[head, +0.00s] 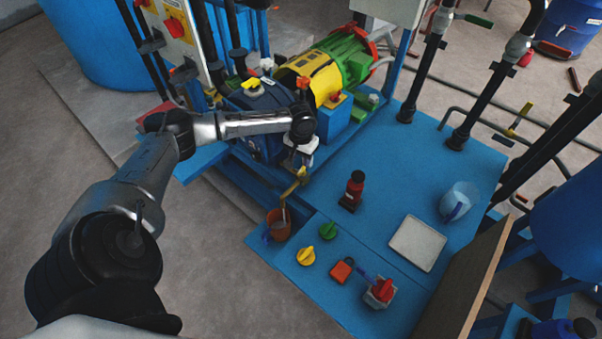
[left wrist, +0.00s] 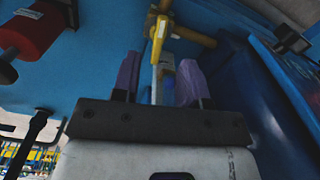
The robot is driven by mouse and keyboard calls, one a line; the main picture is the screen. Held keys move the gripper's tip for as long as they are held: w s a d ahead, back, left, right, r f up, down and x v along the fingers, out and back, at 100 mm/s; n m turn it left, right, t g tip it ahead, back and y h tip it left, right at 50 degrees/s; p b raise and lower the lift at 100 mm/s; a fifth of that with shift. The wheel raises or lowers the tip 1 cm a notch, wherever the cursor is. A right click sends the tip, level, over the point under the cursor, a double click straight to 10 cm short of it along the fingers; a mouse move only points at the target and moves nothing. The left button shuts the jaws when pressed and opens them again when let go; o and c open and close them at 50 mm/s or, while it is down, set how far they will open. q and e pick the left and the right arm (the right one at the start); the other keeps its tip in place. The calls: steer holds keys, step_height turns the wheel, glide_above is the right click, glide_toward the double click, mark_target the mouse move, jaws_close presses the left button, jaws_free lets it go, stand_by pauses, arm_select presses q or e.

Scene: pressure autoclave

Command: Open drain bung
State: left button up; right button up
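My left arm comes in from the left, and its gripper (head: 299,160) points down beside the blue pump housing (head: 262,118). In the left wrist view the two purple fingers of the left gripper (left wrist: 159,78) stand apart. A yellow lever (left wrist: 159,40) on a brass fitting (left wrist: 185,28) shows beyond and between them; I cannot tell whether they touch it. The brass drain pipe (head: 292,188) also shows below the gripper in the head view. The bung itself I cannot make out for certain. My right gripper is not in view.
An orange-brown cup (head: 279,224) stands below the brass pipe. On the blue platform are a red-and-black bottle (head: 353,190), green (head: 328,230) and yellow (head: 306,256) knobs, a white tray (head: 417,243) and a clear jug (head: 458,201). Dark pipes rise at the right.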

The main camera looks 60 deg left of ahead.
mark_target(301, 170)
arm_select(q)
step_height(301, 170, down, 6)
steer(key=shift+r+b, duration=0.1)
steer(key=shift+b, duration=0.8)
steer(key=shift+f+b, duration=0.3)
steer(key=shift+f, duration=0.6)
steer(key=shift+c, duration=0.4)
jaws_close()
